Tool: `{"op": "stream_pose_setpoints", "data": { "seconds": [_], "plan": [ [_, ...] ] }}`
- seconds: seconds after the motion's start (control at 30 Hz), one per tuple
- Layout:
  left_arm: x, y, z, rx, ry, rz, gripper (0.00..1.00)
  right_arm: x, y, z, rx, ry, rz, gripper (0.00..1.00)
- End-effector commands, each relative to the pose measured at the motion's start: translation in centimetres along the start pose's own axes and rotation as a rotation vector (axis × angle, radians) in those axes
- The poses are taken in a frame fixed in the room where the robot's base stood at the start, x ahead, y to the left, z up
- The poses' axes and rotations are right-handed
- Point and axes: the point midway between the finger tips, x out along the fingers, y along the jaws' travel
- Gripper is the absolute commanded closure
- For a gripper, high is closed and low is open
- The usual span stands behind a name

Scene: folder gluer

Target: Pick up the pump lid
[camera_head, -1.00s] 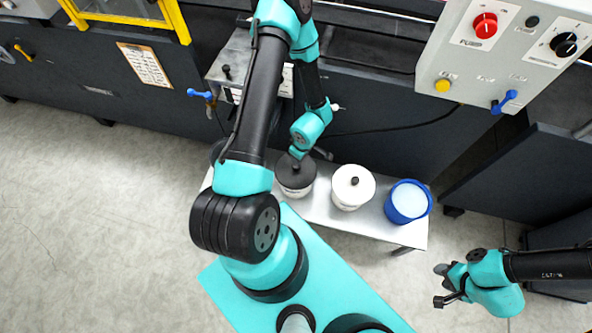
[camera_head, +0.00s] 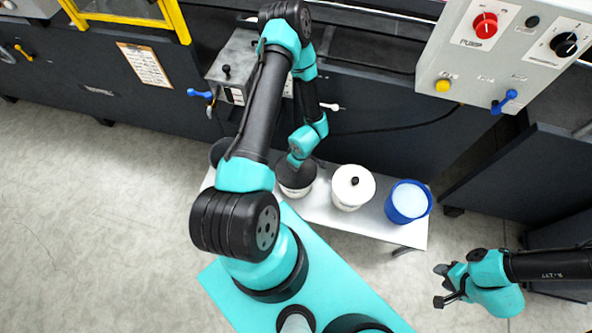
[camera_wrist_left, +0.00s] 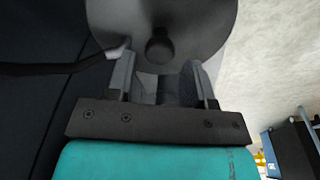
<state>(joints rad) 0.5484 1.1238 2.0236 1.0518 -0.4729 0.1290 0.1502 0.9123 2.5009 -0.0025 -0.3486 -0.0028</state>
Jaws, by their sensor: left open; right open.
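A dark round lid (camera_head: 297,179) sits on a white pot (camera_head: 296,192) on the bench, and my left gripper (camera_head: 294,162) is right over it in the head view, its fingers largely hidden by the wrist. In the left wrist view the lid (camera_wrist_left: 205,22) fills the top, with its dark round knob (camera_wrist_left: 160,46) just beyond and between the fingertips of the open left gripper (camera_wrist_left: 162,72). Contact cannot be told. My right gripper (camera_head: 440,285) is open and empty over the floor at lower right.
The narrow metal bench (camera_head: 375,228) also holds a blue bucket (camera_head: 408,202) with pale contents and a dark container (camera_head: 219,151) at its left end. The dark machine (camera_head: 370,120) stands close behind. A grey control box (camera_head: 505,50) overhangs at upper right.

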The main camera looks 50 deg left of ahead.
Motion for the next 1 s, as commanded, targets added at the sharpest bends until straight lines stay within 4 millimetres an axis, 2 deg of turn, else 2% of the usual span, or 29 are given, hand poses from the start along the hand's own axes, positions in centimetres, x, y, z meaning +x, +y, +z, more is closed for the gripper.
{"op": "stream_pose_setpoints", "data": {
  "seconds": [0.2, 0.33, 0.87, 1.0],
  "plan": [
    [3.0, -0.1, -0.4, -0.001, -0.001, -0.003, 0.52, 0.0, 0.0, 0.0, 0.0, 0.0, 0.0, 0.57],
    [4.3, -0.1, -0.4, 0.0, -0.001, -0.001, 0.52, 0.0, 0.0, 0.0, 0.0, 0.0, 0.0, 0.57],
    [4.5, 0.0, -0.4, 0.0, 0.0, -0.001, 0.52, 0.0, 0.0, 0.0, 0.0, 0.0, 0.0, 0.57],
    [4.5, 0.0, -0.4, 0.0, 0.0, -0.001, 0.64, 0.0, 0.0, 0.0, 0.0, 0.0, 0.0, 0.57]
  ]
}}
